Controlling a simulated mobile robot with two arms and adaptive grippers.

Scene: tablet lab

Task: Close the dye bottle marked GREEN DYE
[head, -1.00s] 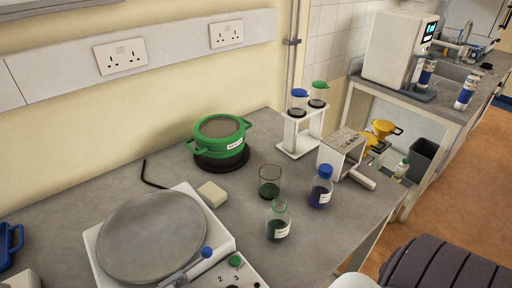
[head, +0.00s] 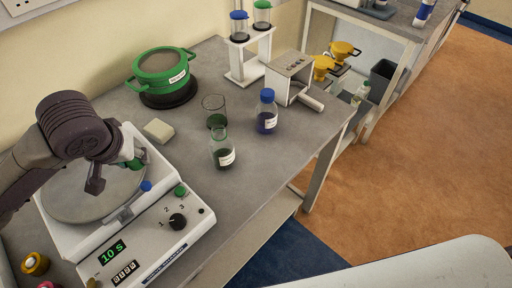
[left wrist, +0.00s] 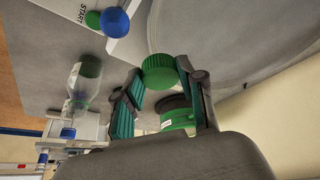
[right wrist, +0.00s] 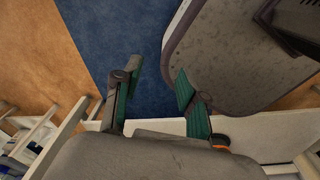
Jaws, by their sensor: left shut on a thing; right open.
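An uncapped clear bottle (head: 222,153) with dark green contents and a white label stands on the bench, right of the shaker; the label is too small to read. It also shows in the left wrist view (left wrist: 84,88). My left gripper (left wrist: 160,78) is shut on a green screw cap (left wrist: 158,68). In the head view the cap (head: 137,161) is over the shaker's round plate (head: 90,192), left of the bottle and apart from it. My right gripper (right wrist: 157,80) is open and empty over the floor, seen only in its wrist view.
A glass beaker (head: 214,108) stands just behind the open bottle. A blue-capped bottle (head: 267,115) is to its right. A green pot (head: 162,72), a pale block (head: 158,130) and a white rack (head: 250,60) stand farther back.

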